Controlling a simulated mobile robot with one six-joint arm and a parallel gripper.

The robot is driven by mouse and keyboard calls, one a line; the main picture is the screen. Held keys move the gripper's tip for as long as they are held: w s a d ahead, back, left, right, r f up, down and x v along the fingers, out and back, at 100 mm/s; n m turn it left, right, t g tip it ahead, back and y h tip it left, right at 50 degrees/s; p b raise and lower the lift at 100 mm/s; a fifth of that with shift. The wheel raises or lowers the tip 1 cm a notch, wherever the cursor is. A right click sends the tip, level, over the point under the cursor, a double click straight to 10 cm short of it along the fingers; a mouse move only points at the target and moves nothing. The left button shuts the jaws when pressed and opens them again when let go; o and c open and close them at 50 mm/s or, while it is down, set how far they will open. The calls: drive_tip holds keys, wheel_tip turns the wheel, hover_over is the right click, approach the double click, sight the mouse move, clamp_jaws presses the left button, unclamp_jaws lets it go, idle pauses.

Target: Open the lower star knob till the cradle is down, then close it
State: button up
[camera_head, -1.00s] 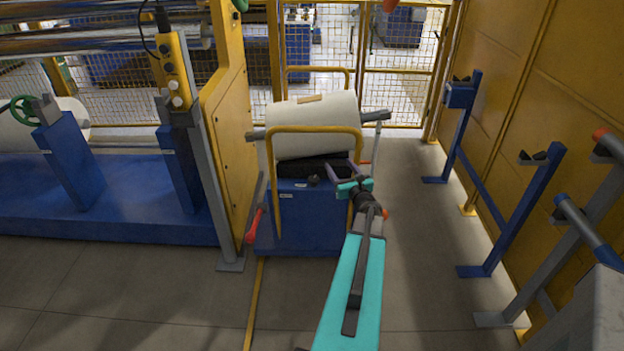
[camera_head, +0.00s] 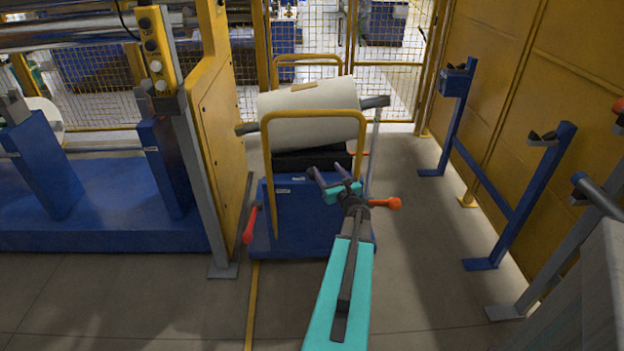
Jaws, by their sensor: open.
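A blue cart (camera_head: 290,222) with a yellow hoop handle (camera_head: 267,180) stands ahead. A white film roll (camera_head: 305,112) on a grey shaft lies on its black cradle (camera_head: 290,161), slightly tilted up to the right. My gripper (camera_head: 328,173) is open, its two fingers apart in front of the cart's upper face, just below the cradle. I see nothing between the fingers. The lower star knob cannot be made out; the gripper and wrist cover part of the cart face there. Whether the fingers touch the cart is unclear.
Red-orange handles show left (camera_head: 250,223) and right (camera_head: 385,203) of the cart. A yellow machine panel (camera_head: 219,130) and grey post (camera_head: 203,190) stand close on the left. Blue stands (camera_head: 525,195) line the yellow wall at right. Floor between cart and stands is clear.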

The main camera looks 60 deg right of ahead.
wheel_tip(320, 180, down, 10)
drive_tip(key=b, duration=0.8)
drive_tip(key=shift+w+r, duration=0.2)
drive_tip(key=shift+w, duration=0.25)
drive_tip(key=shift+x, duration=6.9)
drive_tip(key=shift+d, duration=0.1)
drive_tip(key=c, duration=1)
drive_tip(key=shift+c, duration=0.2)
